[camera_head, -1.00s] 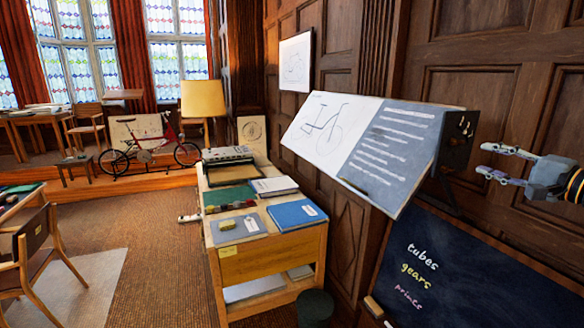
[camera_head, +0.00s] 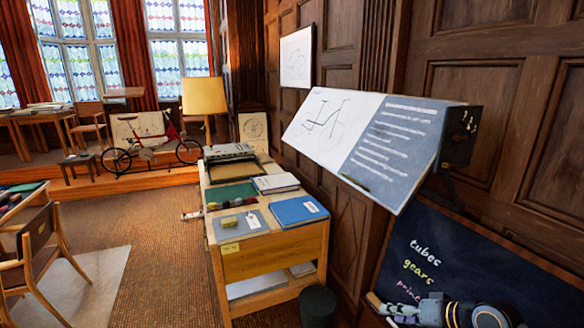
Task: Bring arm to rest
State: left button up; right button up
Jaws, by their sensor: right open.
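My right gripper (camera_head: 390,313) is low at the bottom right, in front of the lower part of the dark chalkboard (camera_head: 480,260). Its arm runs off to the right along the bottom edge. Its jaws are open, with nothing seen between them. It covers part of the lowest chalk word. Whether it touches the board cannot be told. My left gripper is not in view.
A tilted drafting board (camera_head: 395,150) with a bicycle drawing juts from the panelled wall above the chalkboard. A wooden desk (camera_head: 275,262) with books stands left of my gripper, with a dark bin (camera_head: 318,308) beside it. Carpet (camera_head: 150,230) at left is open.

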jog(key=s+a+f+n+g+h, duration=0.25)
jog(key=s+a+f, duration=0.25)
jog(key=s+f, duration=0.6)
jog(key=s+d+g+h, duration=0.2)
jog(key=s+d+h, duration=0.15)
jog(key=s, duration=0.75)
notch_tip(320, 180, down, 27)
jog(key=s+d+h, duration=0.1)
jog(key=s+d, duration=0.1)
jog(key=s, duration=0.1)
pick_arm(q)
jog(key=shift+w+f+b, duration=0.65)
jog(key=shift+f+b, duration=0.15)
pick_arm(e)
jog(key=s+d+f+g, duration=0.1)
jog(key=s+f+g, duration=0.1)
jog(key=s+f, duration=1.5)
jog(key=shift+s+d+f, duration=0.25)
jog(key=shift+s+f, duration=0.15)
jog(key=shift+s, duration=0.3)
